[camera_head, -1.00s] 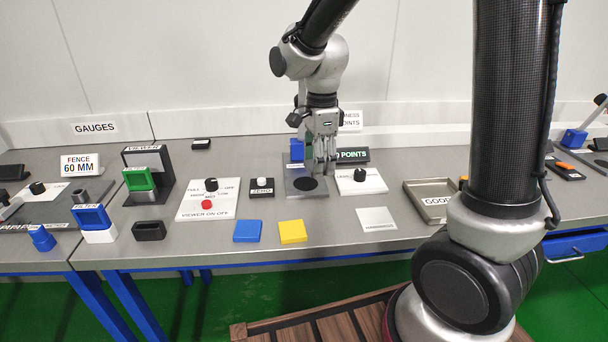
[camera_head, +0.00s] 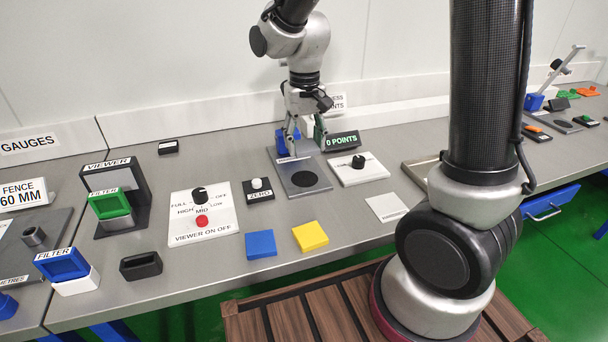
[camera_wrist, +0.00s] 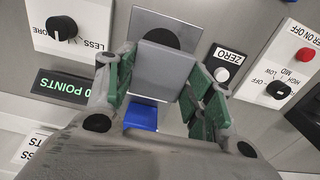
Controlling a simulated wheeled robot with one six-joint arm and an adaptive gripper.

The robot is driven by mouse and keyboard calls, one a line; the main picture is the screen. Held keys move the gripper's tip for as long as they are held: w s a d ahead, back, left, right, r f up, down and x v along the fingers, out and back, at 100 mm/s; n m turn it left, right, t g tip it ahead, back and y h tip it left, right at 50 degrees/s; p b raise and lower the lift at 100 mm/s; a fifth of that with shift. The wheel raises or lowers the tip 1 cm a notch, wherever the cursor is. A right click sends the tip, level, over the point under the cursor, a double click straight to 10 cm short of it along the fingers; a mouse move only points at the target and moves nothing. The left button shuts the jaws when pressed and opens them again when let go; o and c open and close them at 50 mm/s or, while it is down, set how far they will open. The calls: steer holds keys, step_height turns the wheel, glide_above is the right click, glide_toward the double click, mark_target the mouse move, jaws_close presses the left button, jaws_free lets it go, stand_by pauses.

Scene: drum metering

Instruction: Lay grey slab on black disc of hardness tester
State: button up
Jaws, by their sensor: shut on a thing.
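My gripper (camera_head: 291,150) is shut on the grey slab (camera_wrist: 165,72), which shows flat between the fingers (camera_wrist: 160,78) in the wrist view. The black disc (camera_head: 305,179) lies on the grey base plate (camera_head: 285,181) of the hardness tester. In the wrist view the slab is in front of the disc (camera_wrist: 160,38) and covers its lower part. In the head view my gripper is behind the disc, near the blue part of the tester (camera_head: 282,143), and the slab shows only as a thin edge. I cannot tell the slab's height above the plate.
The 0 POINTS display (camera_head: 342,141) and a white knob panel (camera_head: 357,169) stand right of the plate. The ZERO button (camera_head: 258,188) is on its left. A blue block (camera_head: 261,244) and a yellow block (camera_head: 310,236) lie in front. A tray (camera_head: 418,170) is farther right.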

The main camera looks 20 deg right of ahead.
mark_target(305, 145)
step_height(305, 145, down, 8)
steer(key=shift+f, duration=0.25)
steer(key=shift+f, duration=0.1)
steer(key=o, duration=1)
steer(key=shift+o, duration=0.2)
step_height(305, 145, up, 12)
steer(key=shift+r, duration=0.1)
steer(key=shift+s+d+r, duration=0.1)
steer(key=shift+d+r, duration=0.15)
steer(key=s+d+r+t, duration=0.2)
steer(key=s+d+r, duration=0.2)
steer(key=s+d, duration=0.3)
steer(key=s+d+r+t, duration=0.2)
steer(key=s+d+r, duration=0.3)
steer(key=s, duration=0.7)
steer(key=shift+d, duration=1.2)
